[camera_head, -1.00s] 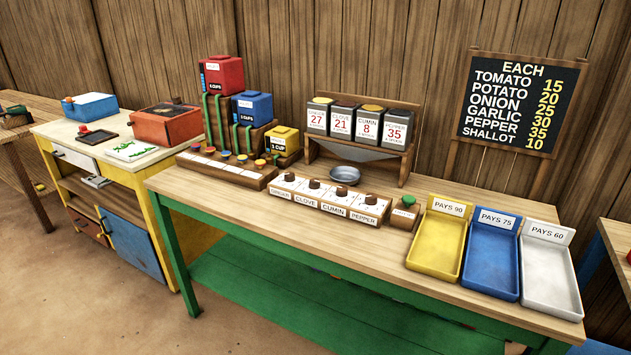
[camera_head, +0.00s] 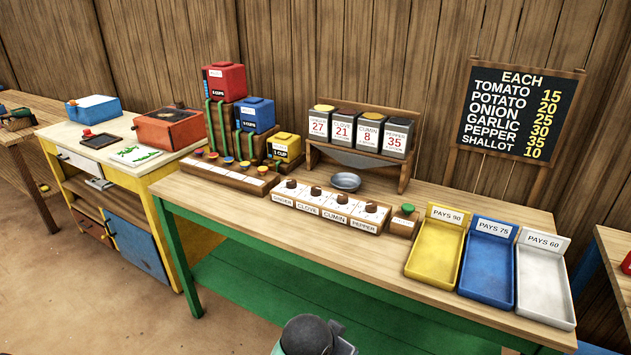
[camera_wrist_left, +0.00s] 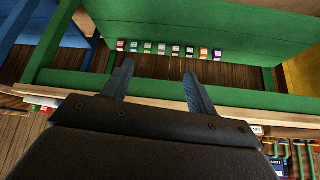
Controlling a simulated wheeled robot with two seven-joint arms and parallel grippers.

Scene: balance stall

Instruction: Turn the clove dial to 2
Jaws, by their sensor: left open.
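The clove dial (camera_head: 316,191) is a small dark brown knob, second from the left on the wooden dial block, above the label CLOVE (camera_head: 307,210). The numbers around it are too small to read, so its setting cannot be told. My left gripper (camera_wrist_left: 158,72) shows in the left wrist view with its two fingers apart and nothing between them. It points toward the green table's lower part; no dial shows there. Neither gripper's fingers show in the head view. My right gripper is not in view.
The ginger, cumin and pepper dials stand close beside the clove dial. A green button block (camera_head: 403,221) is to their right, a metal bowl (camera_head: 346,181) behind. A yellow tray (camera_head: 411,272) stands at right. The green table's (camera_head: 300,238) front strip is clear.

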